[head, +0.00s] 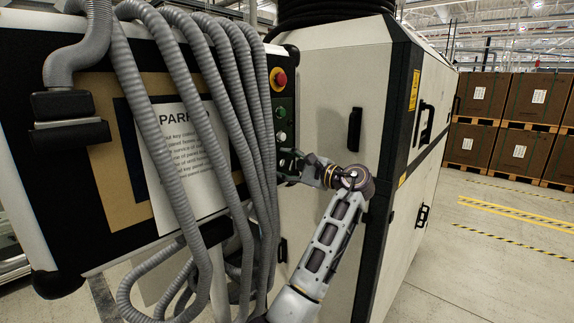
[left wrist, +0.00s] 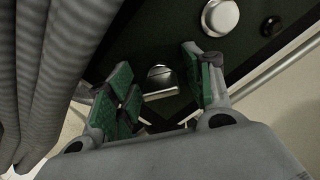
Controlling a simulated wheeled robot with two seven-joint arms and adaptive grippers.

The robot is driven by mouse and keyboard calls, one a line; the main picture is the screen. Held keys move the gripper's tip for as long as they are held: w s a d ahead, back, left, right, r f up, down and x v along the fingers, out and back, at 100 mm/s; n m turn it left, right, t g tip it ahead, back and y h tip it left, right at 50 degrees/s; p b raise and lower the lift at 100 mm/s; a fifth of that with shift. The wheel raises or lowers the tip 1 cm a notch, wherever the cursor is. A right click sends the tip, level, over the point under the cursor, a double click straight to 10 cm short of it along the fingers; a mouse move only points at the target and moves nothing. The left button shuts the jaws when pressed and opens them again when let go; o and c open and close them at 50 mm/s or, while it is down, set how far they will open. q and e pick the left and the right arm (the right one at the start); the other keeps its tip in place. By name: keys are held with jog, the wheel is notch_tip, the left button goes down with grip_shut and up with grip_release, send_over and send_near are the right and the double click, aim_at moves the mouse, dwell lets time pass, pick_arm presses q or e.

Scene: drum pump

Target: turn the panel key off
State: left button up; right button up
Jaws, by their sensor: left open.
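The panel key (left wrist: 161,79), a round silver knob with a flat grip, sits on the dark green control strip in the left wrist view. My left gripper (left wrist: 158,98) is open, with its green-padded fingers on either side of the key. I see no finger clearly touching it. In the head view my left gripper (head: 284,164) is at the lower part of the panel's right-hand strip, and it hides the key there. My right gripper is not in view.
Grey corrugated hoses (head: 215,100) hang over the panel just left of the gripper. Above it are a red stop button (head: 279,78) and a green button (head: 280,112).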

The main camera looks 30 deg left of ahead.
pick_arm(q)
jog(key=c, duration=1)
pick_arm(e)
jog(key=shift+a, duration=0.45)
